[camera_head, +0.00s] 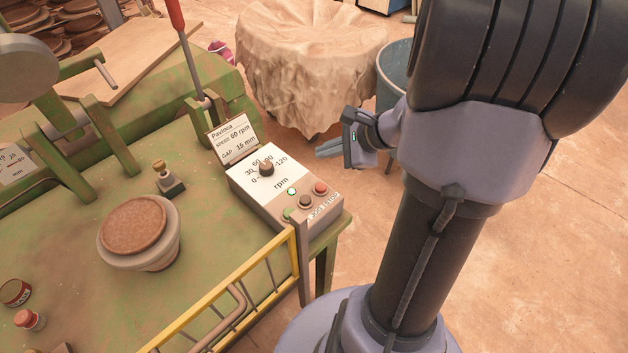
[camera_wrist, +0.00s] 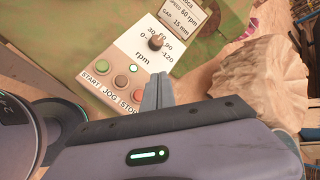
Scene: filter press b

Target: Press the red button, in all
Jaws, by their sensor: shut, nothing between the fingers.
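The red button (camera_head: 320,187) sits at the right end of a row of three on a white control box (camera_head: 262,197). In the wrist view the red button (camera_wrist: 136,95) lies just left of my fingers, above the word STOP. A dark button (camera_head: 305,201) and a green button (camera_head: 289,213) are beside it. My gripper (camera_head: 322,150) is shut and empty, to the right of the box and apart from it in the head view. Its fingertips also show in the wrist view (camera_wrist: 158,76), overlapping the box's right edge.
The box has a speed dial (camera_head: 267,168), a lit green lamp (camera_head: 291,191) and a card (camera_head: 233,139) reading 60 rpm. A yellow rail (camera_head: 225,290) runs along the green table's near edge. A cloth-covered round thing (camera_head: 310,60) and a blue-grey bin (camera_head: 393,70) stand behind.

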